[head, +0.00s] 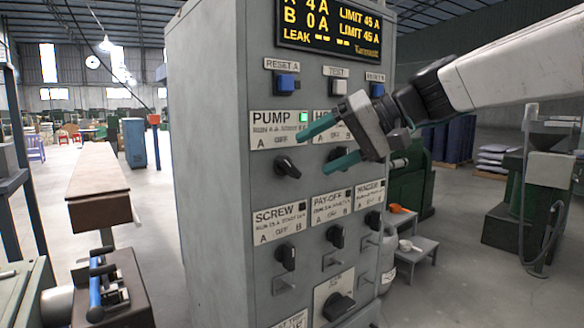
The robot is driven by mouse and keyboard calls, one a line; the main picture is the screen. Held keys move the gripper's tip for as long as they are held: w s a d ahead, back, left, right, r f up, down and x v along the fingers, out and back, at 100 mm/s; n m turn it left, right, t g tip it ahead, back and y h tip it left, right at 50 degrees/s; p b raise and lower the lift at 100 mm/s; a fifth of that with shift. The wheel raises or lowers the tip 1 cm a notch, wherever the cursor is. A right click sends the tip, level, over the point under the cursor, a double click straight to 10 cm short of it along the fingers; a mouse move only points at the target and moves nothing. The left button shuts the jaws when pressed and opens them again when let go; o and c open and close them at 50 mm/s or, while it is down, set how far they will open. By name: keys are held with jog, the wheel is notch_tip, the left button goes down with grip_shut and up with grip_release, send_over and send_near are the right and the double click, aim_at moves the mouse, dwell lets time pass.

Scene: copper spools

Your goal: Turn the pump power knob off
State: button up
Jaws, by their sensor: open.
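The pump power knob (287,165) is a black rotary knob on the grey cabinet front, below a plate (272,132) marked PUMP with A, OFF and B. Its handle slants from upper left to lower right. The small indicator (304,117) on the plate glows green. My gripper (314,153) comes in from the right, with two teal fingers spread apart and nothing between them. The fingers are right of the pump knob, in front of the panel, and apart from it. They partly cover the plate beside PUMP and hide most of the knob below that.
The SCREW knob (286,257) and PAY-OFF knob (336,236) sit in the row below. Blue RESET A (286,84) and grey TEST (338,87) buttons are above, under a lit display (332,28). A bench (98,185) stands left of the cabinet, with open floor around it.

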aim_at(292, 164)
jog(key=x, duration=0.7)
jog(key=shift+s, duration=0.1)
jog(key=c, duration=1)
